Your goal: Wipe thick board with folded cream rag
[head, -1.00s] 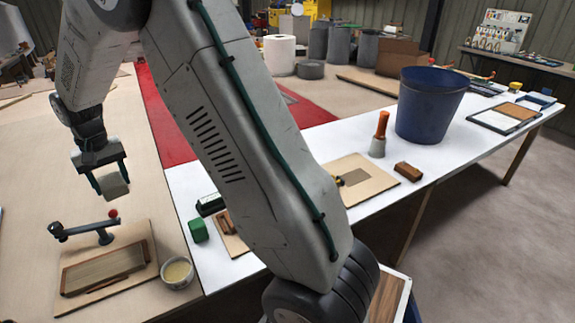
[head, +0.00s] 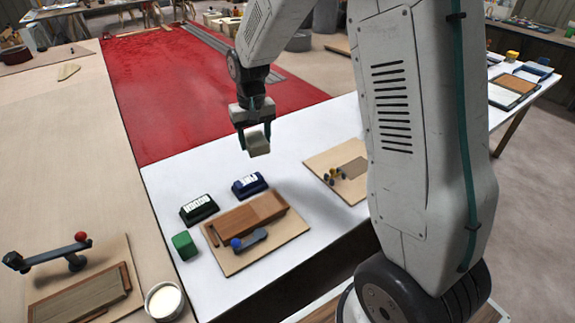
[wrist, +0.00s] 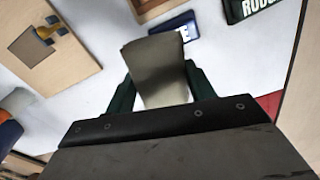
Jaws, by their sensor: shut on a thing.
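My gripper (head: 254,134) is shut on the folded cream rag (head: 258,146), holding it in the air over the white table (head: 310,135). In the wrist view the rag (wrist: 158,70) sits between the two dark green fingers. A brown wooden board (head: 246,219) lies on a plywood base on the white table, below and nearer than the rag, with a blue-knobbed lever (head: 248,240) at its front. Another wooden board (head: 82,300) lies on a base at the lower left, beside a red-knobbed lever (head: 50,258). I cannot tell which is the thick board.
A black labelled block (head: 199,210), a dark blue labelled block (head: 249,185) and a green block (head: 185,246) stand near the middle board. A pale-filled tub (head: 164,300) is at its lower left. A plywood panel (head: 338,168) lies to the right. Red covering (head: 165,90) lies behind.

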